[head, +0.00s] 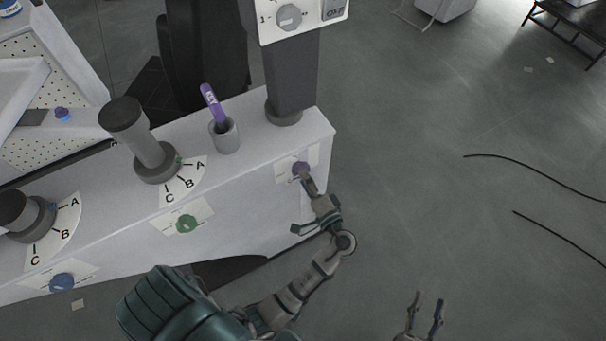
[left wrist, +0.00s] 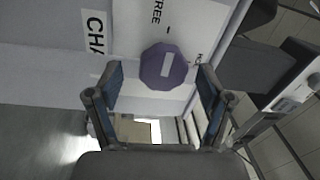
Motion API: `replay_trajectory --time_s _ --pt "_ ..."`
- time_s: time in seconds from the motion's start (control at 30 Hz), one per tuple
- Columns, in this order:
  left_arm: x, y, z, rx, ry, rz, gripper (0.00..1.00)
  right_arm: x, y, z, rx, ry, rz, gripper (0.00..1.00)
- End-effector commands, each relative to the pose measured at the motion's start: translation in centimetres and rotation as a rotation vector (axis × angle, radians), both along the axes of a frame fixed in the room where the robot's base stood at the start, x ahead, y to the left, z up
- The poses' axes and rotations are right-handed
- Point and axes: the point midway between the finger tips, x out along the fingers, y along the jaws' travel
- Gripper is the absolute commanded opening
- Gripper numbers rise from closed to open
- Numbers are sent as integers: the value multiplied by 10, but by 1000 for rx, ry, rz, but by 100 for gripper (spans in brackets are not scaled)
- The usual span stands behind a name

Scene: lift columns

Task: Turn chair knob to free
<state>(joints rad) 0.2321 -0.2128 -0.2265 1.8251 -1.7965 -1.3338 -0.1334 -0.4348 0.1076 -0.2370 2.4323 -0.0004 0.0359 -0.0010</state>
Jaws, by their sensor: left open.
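The purple chair knob (head: 301,168) sits on a white label plate on the bench's front face, at its right end. In the left wrist view the knob (left wrist: 164,67) is many-sided with a white bar. "FREE" is printed above it and a partly hidden word starting "HO" to its right. I cannot tell exactly which mark the bar points at. My left gripper (head: 304,181) is at the knob in the head view. Its two fingers (left wrist: 161,80) are open on either side of the knob, with no clear contact. My right gripper (head: 428,299) is open and empty at the bottom.
A green knob (head: 186,224) and a blue knob (head: 62,282) are further left on the white bench (head: 240,190). A grey cup (head: 224,137) holding a purple item, grey columns and a box with a dial (head: 289,17) stand above. The floor at right is mostly clear.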

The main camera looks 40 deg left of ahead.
Motion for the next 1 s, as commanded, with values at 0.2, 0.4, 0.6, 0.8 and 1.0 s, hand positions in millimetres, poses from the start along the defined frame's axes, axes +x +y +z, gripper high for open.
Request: replay_trajectory --time_s 0.2,0.4,0.6,0.8,1.0 --pt "-18 -46 -6 -4 4 -3 79 0 0 0 0 1 0 40" --pt "-32 -81 -10 -3 5 -2 79 0 0 0 0 1 0 40" --pt "-39 -96 -12 -4 5 0 79 0 0 0 0 1 0 40" --pt "-40 -97 -12 -3 4 1 79 0 1 0 0 1 0 40" --pt "-39 -97 -12 -3 4 1 79 2 1 -1 0 3 0 40"
